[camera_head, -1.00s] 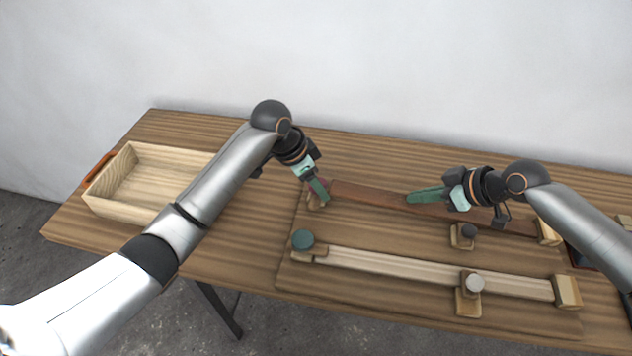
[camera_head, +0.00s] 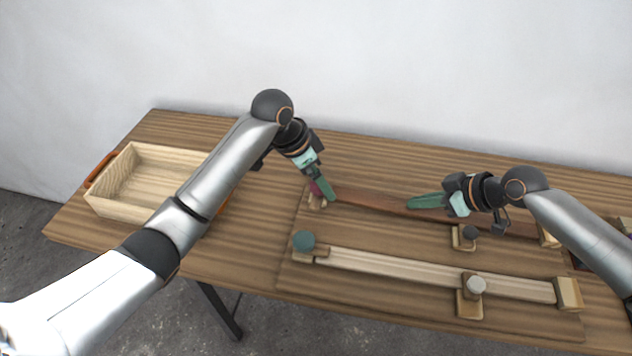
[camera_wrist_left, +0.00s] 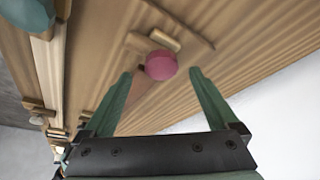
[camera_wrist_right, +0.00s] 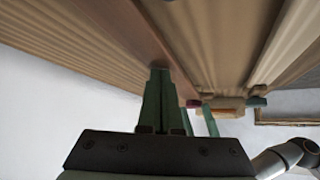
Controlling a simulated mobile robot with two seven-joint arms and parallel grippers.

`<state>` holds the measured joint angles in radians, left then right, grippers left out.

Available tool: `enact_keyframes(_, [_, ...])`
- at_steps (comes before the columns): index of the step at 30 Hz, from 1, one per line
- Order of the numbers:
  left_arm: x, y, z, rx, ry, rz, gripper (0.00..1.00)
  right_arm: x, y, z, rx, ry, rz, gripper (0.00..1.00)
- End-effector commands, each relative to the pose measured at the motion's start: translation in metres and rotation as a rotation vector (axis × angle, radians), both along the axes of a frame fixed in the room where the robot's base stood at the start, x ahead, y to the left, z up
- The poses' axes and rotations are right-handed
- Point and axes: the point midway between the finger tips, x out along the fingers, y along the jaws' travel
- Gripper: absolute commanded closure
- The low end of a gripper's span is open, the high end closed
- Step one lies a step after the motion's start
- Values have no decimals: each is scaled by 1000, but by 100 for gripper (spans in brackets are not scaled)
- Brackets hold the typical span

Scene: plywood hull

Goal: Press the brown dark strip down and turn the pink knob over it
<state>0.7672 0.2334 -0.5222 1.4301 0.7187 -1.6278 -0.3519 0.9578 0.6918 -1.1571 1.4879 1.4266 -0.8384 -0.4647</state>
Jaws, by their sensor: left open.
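The dark brown strip (camera_head: 375,200) lies along the back of the board, with its left end beside the pink knob (camera_head: 317,188). The knob sits on a small wooden block and is partly hidden by my left gripper (camera_head: 327,194). In the left wrist view the round pink knob (camera_wrist_left: 160,65) shows between and beyond the open, empty fingertips; I cannot tell whether they touch it. My right gripper (camera_head: 414,202) is shut, its fingertips at the top of the strip's middle. In the right wrist view its closed fingers (camera_wrist_right: 160,75) meet the strip (camera_wrist_right: 140,35).
A pale strip (camera_head: 430,271) lies along the board's front, with a green knob (camera_head: 303,241) at its left end and a light grey knob (camera_head: 475,286) near its right. A dark knob (camera_head: 470,231) stands between the strips. An open wooden box (camera_head: 125,208) stands at left.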

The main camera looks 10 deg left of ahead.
Motion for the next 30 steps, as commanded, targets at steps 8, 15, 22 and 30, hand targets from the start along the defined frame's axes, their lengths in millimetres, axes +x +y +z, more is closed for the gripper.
enact_keyframes(8, [1, 2, 23, 3, -1, 4, 7, 1, -1, 2, 0, -3, -1, 100])
enact_keyframes(15, [1, 3, 41, 3, 0, 5, 7, 2, -1, 3, 1, -6, -3, 100])
enact_keyframes(22, [0, 3, 48, 4, 1, 6, 7, 2, -1, 3, 2, -6, -3, 100])
enact_keyframes(30, [0, 3, 48, 5, 2, 6, 7, 2, -1, 4, 2, -6, -3, 100])
